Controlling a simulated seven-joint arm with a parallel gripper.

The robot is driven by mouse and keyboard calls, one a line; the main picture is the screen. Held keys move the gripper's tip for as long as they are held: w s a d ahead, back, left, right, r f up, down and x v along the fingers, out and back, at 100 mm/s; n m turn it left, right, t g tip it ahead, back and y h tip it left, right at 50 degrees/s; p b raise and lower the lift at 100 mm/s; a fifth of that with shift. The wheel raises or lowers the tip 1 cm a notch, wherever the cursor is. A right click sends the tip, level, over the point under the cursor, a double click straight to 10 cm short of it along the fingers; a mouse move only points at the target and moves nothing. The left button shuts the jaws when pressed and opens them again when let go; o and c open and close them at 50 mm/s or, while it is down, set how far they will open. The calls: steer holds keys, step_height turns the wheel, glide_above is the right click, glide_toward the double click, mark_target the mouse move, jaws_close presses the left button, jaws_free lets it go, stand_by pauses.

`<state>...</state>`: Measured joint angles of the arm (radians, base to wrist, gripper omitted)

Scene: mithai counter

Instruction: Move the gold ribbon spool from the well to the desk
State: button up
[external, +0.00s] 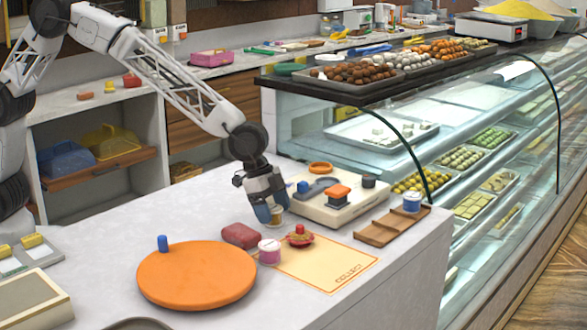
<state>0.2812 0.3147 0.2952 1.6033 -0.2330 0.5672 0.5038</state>
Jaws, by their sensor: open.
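My gripper (270,213) points down over the counter, at the left edge of a cream station (318,215). A small gold-tan round piece (276,223), which looks like the gold ribbon spool, shows at its fingertips. The gripper hides part of it, and I cannot tell whether it stands in a well or on the desk surface. The fingers are open around or just beside it. The white-grey desk top (120,240) spreads to the left and front.
Near the gripper are a dark red block (240,236), a pink-and-white jar (269,251), a red-topped item (299,236) and a yellow "COLLECT" mat (335,275). An orange turntable (195,278) lies in front. A brown tray (385,230) and glass case stand right.

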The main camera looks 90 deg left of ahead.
steer(key=v, duration=1.2)
stand_by(0.5)
steer(key=shift+s, duration=0.1)
steer(key=s+a+r+n, duration=0.1)
steer(key=s+a+r, duration=0.3)
steer(key=s, duration=0.5)
steer(key=s+a+r+n+y, duration=0.1)
steer(key=s+a+r, duration=0.1)
steer(key=s+a, duration=0.6)
steer(key=s+a+r+n, duration=0.1)
steer(key=s+a+r, duration=0.25)
steer(key=s, duration=0.65)
steer(key=s+a+f+n, duration=0.1)
steer(key=s+a+f, duration=0.1)
steer(key=s, duration=0.7)
steer(key=s+a+f+n+y, duration=0.1)
steer(key=s+a, duration=0.3)
steer(key=s, duration=0.6)
steer(key=s+a+f+n+g, duration=0.1)
steer(key=s+a+f, duration=0.2)
steer(key=s, duration=0.6)
steer(key=shift+s+a+f+n, duration=0.15)
steer(key=shift+s+a+n, duration=0.1)
steer(key=shift+n, duration=0.15)
